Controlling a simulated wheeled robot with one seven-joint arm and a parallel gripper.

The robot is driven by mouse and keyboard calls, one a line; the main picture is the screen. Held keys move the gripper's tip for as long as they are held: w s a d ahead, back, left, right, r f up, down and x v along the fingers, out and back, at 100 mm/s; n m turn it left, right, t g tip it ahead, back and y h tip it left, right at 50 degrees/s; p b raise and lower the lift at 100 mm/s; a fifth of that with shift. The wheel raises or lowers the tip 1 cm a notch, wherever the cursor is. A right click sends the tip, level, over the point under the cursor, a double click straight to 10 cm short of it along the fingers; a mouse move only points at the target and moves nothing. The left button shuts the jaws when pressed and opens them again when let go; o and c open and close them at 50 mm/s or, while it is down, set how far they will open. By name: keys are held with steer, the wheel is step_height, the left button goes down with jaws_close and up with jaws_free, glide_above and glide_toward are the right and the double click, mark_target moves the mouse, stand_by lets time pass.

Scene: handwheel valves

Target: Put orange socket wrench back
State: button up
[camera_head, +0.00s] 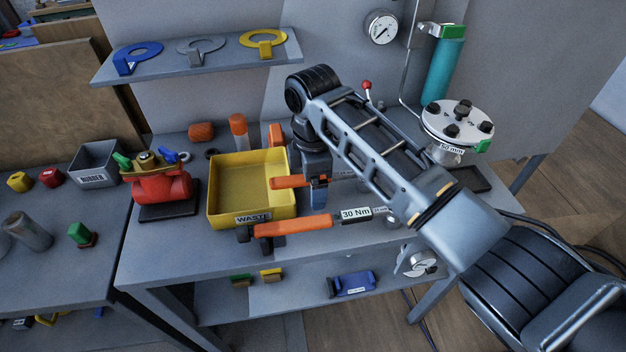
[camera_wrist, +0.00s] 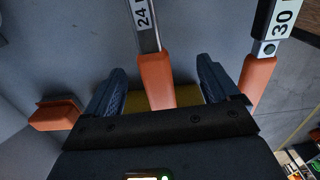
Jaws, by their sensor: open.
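Two wrenches with orange handles show on the bench. One, labelled 30 Nm (camera_head: 290,226), lies across the front; its handle is at the right in the wrist view (camera_wrist: 257,80). The other, with a label reading 24 (camera_wrist: 155,80), has its orange handle (camera_head: 287,182) behind the first and beside the yellow bin's right side. My gripper (camera_head: 318,194) is open over this second handle. In the wrist view its two blue fingers (camera_wrist: 160,88) stand on either side of the handle, with gaps on both sides. My arm hides much of the second wrench's shaft in the head view.
The yellow WASTE bin (camera_head: 222,214) stands left of my gripper. A red valve (camera_head: 160,188) stands farther left. A flanged vessel (camera_head: 458,119) is at the right, and a shelf (camera_head: 190,69) with ring-shaped tools is at the back. Another orange piece (camera_wrist: 55,115) is left in the wrist view.

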steer(key=shift+r, duration=0.15)
steer(key=shift+r+p, duration=2)
steer(key=shift+r, duration=0.9)
